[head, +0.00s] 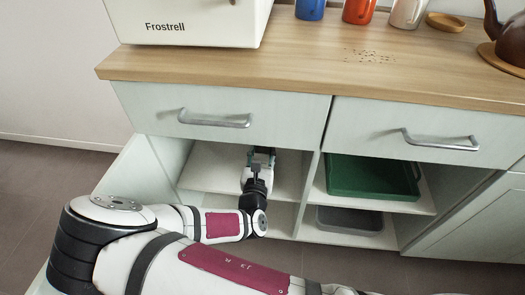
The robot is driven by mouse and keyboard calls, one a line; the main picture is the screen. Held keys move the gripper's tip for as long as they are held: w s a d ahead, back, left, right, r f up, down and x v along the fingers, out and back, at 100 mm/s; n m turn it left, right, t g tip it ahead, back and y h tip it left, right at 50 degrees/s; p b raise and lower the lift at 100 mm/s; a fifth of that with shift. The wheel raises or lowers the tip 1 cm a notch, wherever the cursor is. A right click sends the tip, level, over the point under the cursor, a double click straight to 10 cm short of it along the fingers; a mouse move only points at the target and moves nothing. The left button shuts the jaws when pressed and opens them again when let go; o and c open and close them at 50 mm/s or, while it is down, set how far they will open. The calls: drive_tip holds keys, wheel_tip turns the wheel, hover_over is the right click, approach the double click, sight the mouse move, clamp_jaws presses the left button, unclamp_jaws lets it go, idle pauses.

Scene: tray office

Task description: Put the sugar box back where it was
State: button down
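No sugar box can be made out in this view. My gripper (261,156) reaches into the open left compartment of the cabinet (325,136), above its shelf (210,166) and below the left drawer. The fingers point away from the camera and are small and partly hidden by my wrist. I cannot tell whether they are open or shut, or whether they hold anything.
The left drawer (222,97) and right drawer (400,125) are shut. A green tray (372,190) and a grey tray (348,226) sit in the right compartment. On the wooden counter (300,72) stand a white Frostrell box (190,12), several cups, a wooden dish (446,21) and a brown kettle (512,40).

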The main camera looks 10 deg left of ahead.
drive_tip(key=shift+f, duration=0.1)
drive_tip(key=c, duration=1)
unclamp_jaws()
drive_tip(key=shift+c, duration=0.2)
drive_tip(key=s+p, duration=0.3)
drive_tip(key=s, duration=0.9)
drive_tip(key=shift+a, duration=0.2)
